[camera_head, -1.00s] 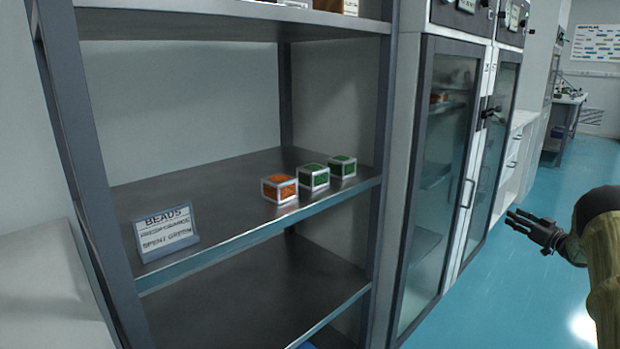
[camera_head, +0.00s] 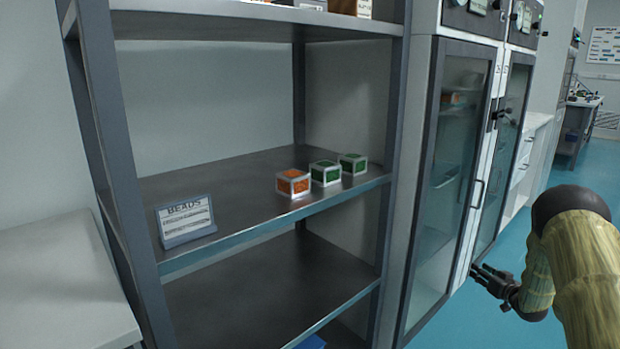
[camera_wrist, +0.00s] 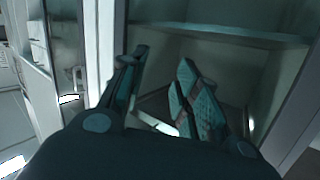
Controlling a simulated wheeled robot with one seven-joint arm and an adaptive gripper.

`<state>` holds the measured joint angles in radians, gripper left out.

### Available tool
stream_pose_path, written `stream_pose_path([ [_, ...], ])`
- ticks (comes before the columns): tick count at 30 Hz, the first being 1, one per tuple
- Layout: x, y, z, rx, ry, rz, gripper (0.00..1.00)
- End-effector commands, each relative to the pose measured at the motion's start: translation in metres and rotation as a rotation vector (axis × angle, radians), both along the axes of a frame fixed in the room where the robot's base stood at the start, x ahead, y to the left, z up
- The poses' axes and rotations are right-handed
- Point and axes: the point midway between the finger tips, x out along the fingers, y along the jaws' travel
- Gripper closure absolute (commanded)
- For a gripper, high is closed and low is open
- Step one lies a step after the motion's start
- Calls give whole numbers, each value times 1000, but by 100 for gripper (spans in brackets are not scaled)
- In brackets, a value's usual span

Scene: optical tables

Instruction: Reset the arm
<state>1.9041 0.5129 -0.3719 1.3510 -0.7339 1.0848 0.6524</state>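My gripper (camera_head: 475,273) is at the lower right in the head view, in front of the base of the glass-door cabinet. It points left and holds nothing. In the wrist view my gripper (camera_wrist: 160,78) shows its two fingers apart with nothing between them. My arm (camera_head: 580,255) comes in from the right edge, bent and raised above the floor.
Blue floor (camera_head: 515,240) is open between cabinet and arm.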

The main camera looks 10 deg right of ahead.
Motion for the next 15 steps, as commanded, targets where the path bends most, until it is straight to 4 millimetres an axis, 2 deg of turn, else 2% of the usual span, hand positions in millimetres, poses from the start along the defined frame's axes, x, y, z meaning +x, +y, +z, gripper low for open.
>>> stream_pose_path([
  [1,-7,22,-22,15,38,-9,68],
  [6,-39,90,-86,43,164,-43,68],
  [11,-81,153,-139,59,294,-62,68],
  [15,-127,207,-179,65,417,-71,68],
])
